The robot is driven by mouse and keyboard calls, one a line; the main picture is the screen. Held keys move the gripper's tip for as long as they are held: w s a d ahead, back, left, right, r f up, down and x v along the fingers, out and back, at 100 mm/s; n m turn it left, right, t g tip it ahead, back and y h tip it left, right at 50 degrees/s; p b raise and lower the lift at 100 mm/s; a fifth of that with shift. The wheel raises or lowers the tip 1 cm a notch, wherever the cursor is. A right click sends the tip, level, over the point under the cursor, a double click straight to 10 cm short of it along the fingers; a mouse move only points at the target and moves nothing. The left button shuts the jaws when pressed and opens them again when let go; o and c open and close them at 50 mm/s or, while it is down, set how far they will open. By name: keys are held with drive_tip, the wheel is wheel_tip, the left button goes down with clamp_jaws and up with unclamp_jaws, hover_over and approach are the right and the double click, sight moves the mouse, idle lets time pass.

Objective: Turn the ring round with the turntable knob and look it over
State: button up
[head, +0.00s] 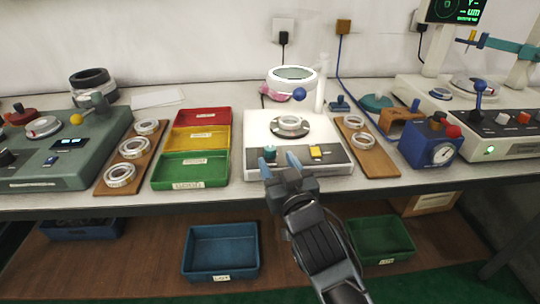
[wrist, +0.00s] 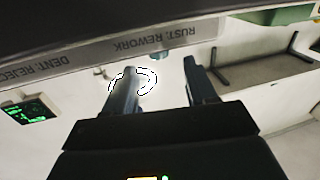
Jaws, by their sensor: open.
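A silver bearing ring (head: 289,123) lies flat on the dark turntable disc (head: 306,134) of the white inspection station in the middle of the bench. The teal turntable knob (head: 270,152) stands at the left of the station's grey front panel. My gripper (head: 279,163) is open and empty at the panel's front edge, its fingertips close to the knob. I cannot tell whether they touch it. In the wrist view my spread fingers (wrist: 158,80) have nothing between them, and a small teal piece, probably the knob (wrist: 160,56), shows beyond them below the panel edge.
Red (head: 203,117), yellow and green trays stand left of the station. Wooden boards with rings lie left (head: 128,160) and right (head: 366,145). A blue gauge box (head: 430,142) stands right. Blue (head: 222,276) and green bins are below the bench.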

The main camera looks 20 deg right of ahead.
sight(272, 152)
drive_tip(key=shift+w+d, duration=0.15)
drive_tip(key=shift+w, duration=0.9)
drive_tip(key=shift+w+d, duration=0.1)
drive_tip(key=shift+w, duration=0.9)
drive_tip(key=shift+c, duration=0.3)
clamp_jaws()
